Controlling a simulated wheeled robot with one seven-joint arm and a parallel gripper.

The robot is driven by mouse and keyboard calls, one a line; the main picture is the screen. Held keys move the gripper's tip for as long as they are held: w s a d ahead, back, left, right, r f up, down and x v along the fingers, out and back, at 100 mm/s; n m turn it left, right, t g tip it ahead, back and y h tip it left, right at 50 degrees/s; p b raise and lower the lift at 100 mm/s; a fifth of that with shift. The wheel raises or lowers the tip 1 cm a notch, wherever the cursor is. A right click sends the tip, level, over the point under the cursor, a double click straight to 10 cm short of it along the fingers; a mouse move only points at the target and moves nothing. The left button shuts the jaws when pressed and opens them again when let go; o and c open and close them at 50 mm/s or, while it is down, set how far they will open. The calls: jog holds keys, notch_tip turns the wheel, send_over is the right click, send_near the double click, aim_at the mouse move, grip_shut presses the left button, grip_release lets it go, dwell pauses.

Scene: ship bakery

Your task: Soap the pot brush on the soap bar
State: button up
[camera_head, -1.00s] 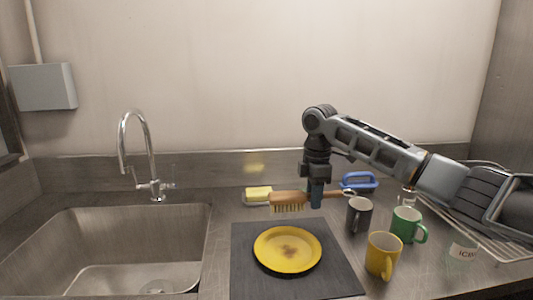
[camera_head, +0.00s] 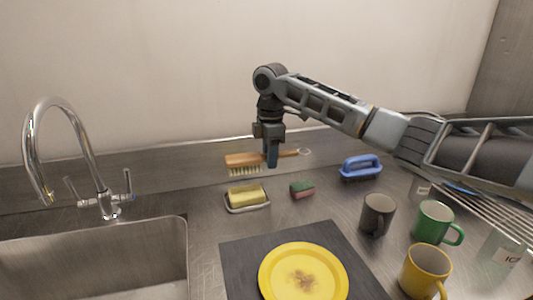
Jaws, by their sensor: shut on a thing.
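The pot brush (camera_head: 243,161) has a brown wooden head, pale bristles pointing down and a handle with a metal ring at its right end. My gripper (camera_head: 271,160) is shut on the brush's handle, just right of the head, and holds it level above the counter. The soap bar (camera_head: 247,193) is a yellow block in a small grey dish (camera_head: 248,208) on the counter. In the picture the bristles are just above the soap, with a gap between them. How the fingertips meet the handle is too small to see in detail.
A red and green sponge (camera_head: 302,188) lies right of the soap, with a blue-handled brush (camera_head: 360,168) beyond. A yellow plate (camera_head: 335,262) on a dark mat (camera_head: 237,259), several mugs (camera_head: 377,214) and a rack (camera_head: 498,216) stand in front and right. The sink (camera_head: 95,255) and tap are left.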

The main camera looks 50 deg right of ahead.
jog(key=shift+f+b, duration=2.7)
jog(key=shift+f, duration=0.25)
jog(key=shift+s+f, duration=0.1)
jog(key=shift+f, duration=0.6)
dwell(0.8)
notch_tip(320, 180, up, 7)
jog(key=p, duration=0.6)
jog(key=shift+r+p, duration=0.2)
jog(key=shift+p, duration=0.2)
jog(key=shift+f, duration=0.1)
dwell(0.6)
